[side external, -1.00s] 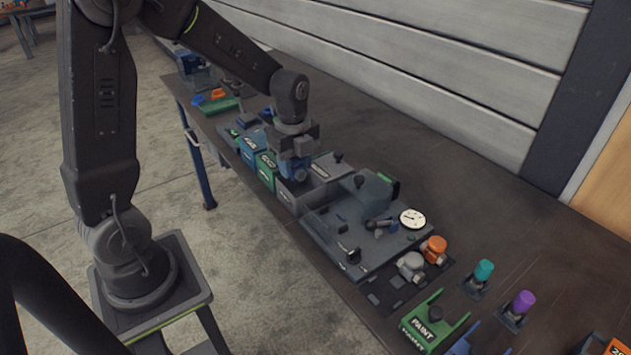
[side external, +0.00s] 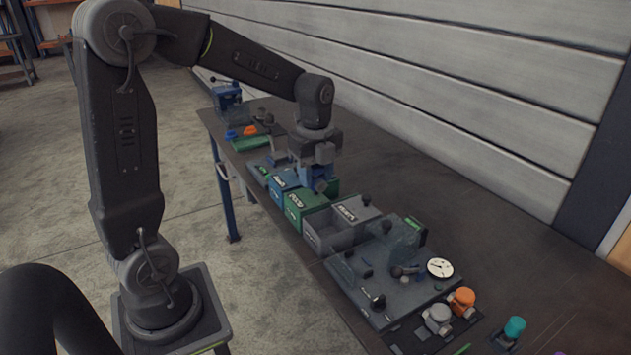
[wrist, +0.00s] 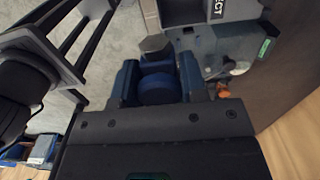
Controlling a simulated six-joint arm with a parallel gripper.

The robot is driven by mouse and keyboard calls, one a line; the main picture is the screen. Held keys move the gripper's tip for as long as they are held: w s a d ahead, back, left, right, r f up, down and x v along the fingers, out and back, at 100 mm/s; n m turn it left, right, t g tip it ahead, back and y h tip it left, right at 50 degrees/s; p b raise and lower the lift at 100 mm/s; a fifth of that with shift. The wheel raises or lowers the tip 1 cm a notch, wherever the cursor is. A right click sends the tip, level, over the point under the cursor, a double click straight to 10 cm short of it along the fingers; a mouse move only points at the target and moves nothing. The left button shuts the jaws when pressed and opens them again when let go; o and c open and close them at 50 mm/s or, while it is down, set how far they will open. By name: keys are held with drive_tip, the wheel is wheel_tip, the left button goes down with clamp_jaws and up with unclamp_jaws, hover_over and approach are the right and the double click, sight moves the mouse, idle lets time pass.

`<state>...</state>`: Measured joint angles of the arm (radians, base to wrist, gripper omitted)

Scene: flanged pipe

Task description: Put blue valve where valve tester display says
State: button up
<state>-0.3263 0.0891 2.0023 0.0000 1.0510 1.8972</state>
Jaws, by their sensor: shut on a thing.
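My gripper (side external: 318,182) is shut on the blue valve (wrist: 158,90). The wrist view shows the valve's round blue top between the two fingers, with a grey hexagonal end beyond it. In the side view, the held valve hangs above the green box (side external: 301,206), near the blue box (side external: 283,180). The open grey box (side external: 326,236) stands to the right; its label ends in "ECT" in the wrist view (wrist: 212,10). The valve tester (side external: 385,285) has a white dial (side external: 440,268) and a small green display (side external: 415,225); its text is unreadable.
A grey valve (side external: 437,318), an orange valve (side external: 461,301) and a teal valve (side external: 514,328) stand beyond the tester. Green and orange parts (side external: 250,131) lie at the table's far end. The table strip along the wall is clear.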

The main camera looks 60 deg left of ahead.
drive_tip(key=shift+r, duration=0.2)
drive_tip(key=w+f, duration=0.3)
drive_tip(key=f, duration=0.4)
drive_tip(key=shift+w+a+f, duration=0.25)
drive_tip(key=shift+w+a, duration=0.05)
drive_tip(key=shift+a, duration=0.15)
drive_tip(key=shift+f, duration=0.15)
idle(0.5)
drive_tip(key=shift+f, duration=1.95)
drive_tip(key=shift+f, duration=2.85)
drive_tip(key=o, duration=1.1)
drive_tip(key=shift+s+f, duration=0.1)
drive_tip(key=shift+s, duration=0.05)
drive_tip(key=shift+c, duration=0.3)
